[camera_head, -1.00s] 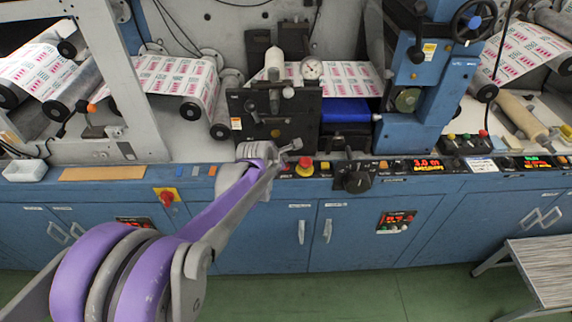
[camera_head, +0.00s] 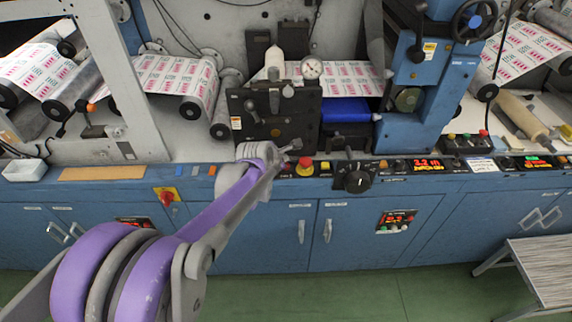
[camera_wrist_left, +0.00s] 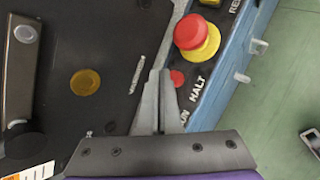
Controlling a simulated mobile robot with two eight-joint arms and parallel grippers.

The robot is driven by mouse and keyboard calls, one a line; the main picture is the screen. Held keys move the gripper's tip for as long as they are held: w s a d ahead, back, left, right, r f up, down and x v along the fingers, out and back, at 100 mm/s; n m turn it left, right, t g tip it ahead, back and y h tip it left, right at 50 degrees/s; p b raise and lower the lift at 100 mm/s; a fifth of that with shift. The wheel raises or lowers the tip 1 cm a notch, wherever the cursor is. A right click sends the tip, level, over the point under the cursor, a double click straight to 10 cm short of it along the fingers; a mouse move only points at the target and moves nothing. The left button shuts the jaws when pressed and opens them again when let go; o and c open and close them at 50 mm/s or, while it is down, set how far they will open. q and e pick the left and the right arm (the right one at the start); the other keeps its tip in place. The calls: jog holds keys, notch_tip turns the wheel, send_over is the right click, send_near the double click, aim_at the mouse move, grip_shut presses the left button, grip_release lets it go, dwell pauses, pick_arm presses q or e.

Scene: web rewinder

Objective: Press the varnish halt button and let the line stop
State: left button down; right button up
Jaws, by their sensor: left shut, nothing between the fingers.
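My left gripper (camera_head: 294,145) is shut and empty, its arm reaching in from the lower left to the console's front strip. In the left wrist view its closed fingertips (camera_wrist_left: 160,74) are right beside a small red button (camera_wrist_left: 178,78) with a HALT label (camera_wrist_left: 197,89). The fingers partly cover that button, and I cannot tell if they touch it. A larger red mushroom button (camera_wrist_left: 190,32) on a yellow collar sits just beyond; it also shows in the head view (camera_head: 305,163). My right gripper is not in view.
A black plate unit (camera_head: 250,125) stands behind the fingertips. A black rotary knob (camera_head: 356,180) and a lit display (camera_head: 427,163) lie to the right. Another red button on yellow (camera_head: 167,196) is on the cabinet front. A stool (camera_head: 540,265) stands at the lower right.

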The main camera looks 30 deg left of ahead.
aim_at(284, 171)
pick_arm(q)
jog(key=shift+f, duration=0.3)
jog(key=shift+f+b, duration=0.55)
jog(key=shift+b, duration=0.05)
dwell(0.5)
jog(key=shift+r, duration=0.1)
jog(key=shift+r+p, duration=0.7)
jog(key=shift+r, duration=0.2)
jog(key=shift+r, duration=0.1)
notch_tip(284, 171, up, 5)
jog(key=p, duration=0.3)
dwell(0.4)
dwell(0.4)
